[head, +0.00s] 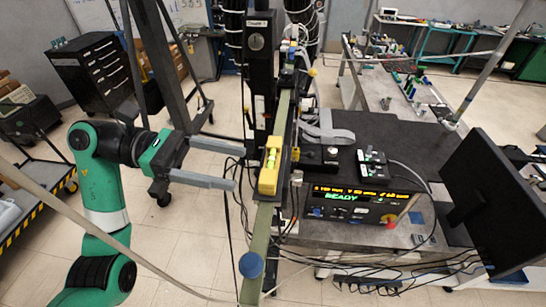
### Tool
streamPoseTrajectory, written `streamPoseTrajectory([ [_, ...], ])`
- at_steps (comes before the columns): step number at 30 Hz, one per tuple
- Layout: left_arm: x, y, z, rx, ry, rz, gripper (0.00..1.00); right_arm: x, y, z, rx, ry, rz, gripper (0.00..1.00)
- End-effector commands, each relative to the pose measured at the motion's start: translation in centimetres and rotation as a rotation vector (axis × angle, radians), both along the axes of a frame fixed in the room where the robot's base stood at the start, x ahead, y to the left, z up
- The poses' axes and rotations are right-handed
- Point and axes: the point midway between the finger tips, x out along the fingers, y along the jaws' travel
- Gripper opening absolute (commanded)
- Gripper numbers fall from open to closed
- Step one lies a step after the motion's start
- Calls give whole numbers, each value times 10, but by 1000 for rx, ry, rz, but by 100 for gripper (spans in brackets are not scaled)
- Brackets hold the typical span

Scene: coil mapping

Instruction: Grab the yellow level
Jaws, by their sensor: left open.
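The yellow level (268,178) sits near the middle of the head view, on top of the long narrow green rail (262,225). Its long side runs roughly along the rail, and a pale green vial shows on it. My left gripper (239,167) comes in from the left with its two grey fingers spread apart, one above the other in the picture. The fingers point at the level, and their tips end a little left of it in the picture. Nothing shows between them. My right gripper does not show.
A black control box with a lit READY display (341,197) stands right of the rail, near a black monitor (497,200). A blue round knob (251,265) is at the rail's near end. A tall black column (261,85) rises behind the level. Cables hang below the bench.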

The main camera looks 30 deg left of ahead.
Motion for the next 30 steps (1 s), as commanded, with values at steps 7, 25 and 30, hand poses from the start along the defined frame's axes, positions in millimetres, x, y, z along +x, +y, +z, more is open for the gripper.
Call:
streamPoseTrajectory([
  [7, 3, -12, -1, 0, 0, 0, 78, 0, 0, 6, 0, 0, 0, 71],
  [25, 17, -58, -12, 1, -1, 1, 70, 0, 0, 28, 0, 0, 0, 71],
  [30, 17, -57, -11, 1, -1, 1, 40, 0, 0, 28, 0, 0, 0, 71],
])
